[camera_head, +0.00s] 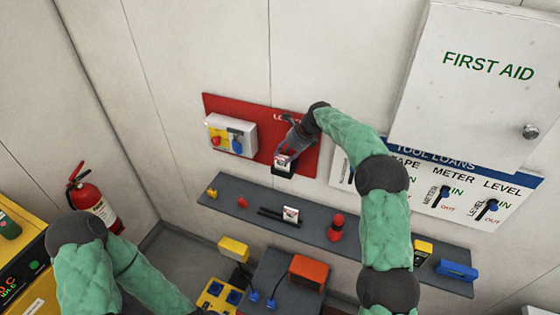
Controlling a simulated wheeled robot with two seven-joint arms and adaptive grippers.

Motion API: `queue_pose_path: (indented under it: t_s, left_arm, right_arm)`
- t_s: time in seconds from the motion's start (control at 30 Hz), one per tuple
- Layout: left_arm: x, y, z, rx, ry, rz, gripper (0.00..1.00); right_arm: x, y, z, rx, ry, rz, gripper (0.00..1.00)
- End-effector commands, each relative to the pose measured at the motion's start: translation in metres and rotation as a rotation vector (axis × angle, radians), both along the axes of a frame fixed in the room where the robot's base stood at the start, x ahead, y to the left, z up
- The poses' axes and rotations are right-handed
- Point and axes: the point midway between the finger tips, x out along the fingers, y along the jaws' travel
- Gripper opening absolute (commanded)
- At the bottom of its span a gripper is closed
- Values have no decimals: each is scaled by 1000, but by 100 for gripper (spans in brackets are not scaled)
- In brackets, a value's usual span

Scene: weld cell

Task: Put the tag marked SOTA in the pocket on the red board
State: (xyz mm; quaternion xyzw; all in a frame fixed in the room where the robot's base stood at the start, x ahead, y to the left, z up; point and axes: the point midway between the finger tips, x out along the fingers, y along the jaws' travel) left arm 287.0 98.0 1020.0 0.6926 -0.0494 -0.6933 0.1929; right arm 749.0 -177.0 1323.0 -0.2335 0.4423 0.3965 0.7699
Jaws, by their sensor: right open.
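The red board (262,113) hangs on the wall left of centre. A black pocket (282,172) is at its lower right. A small white and red tag (285,160) shows at the pocket's mouth; its lettering is too small to read. My right gripper (286,153) is open around or right beside this tag and hides part of it and of the board's lettering. Another white and red tag (291,214) stands upright in a black rack (270,213) on the grey shelf; its print is also unreadable. My left arm is at the lower left, its gripper out of view.
A switch box (231,135) with red and blue padlocks is on the board. The shelf (318,220) holds small red, yellow and blue items. The tool loans board (465,190) and first aid cabinet (463,85) are right. A fire extinguisher (92,200) stands left.

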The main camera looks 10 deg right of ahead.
Motion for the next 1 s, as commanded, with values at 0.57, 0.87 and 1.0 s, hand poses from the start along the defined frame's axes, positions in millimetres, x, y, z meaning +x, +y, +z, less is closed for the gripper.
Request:
queue_pose_path:
  t_s: [0.57, 0.87, 1.0]
  left_arm:
    - [0, 0, -10, 0, 0, 0, 0]
    - [0, 0, -10, 0, 0, 0, 0]
    - [0, 0, -10, 0, 0, 0, 0]
  right_arm:
    - [-19, -26, 56, 0, 1, 0, 42]
    - [-19, -26, 56, 0, 1, 0, 42]
    - [-19, -26, 56, 0, 1, 0, 42]
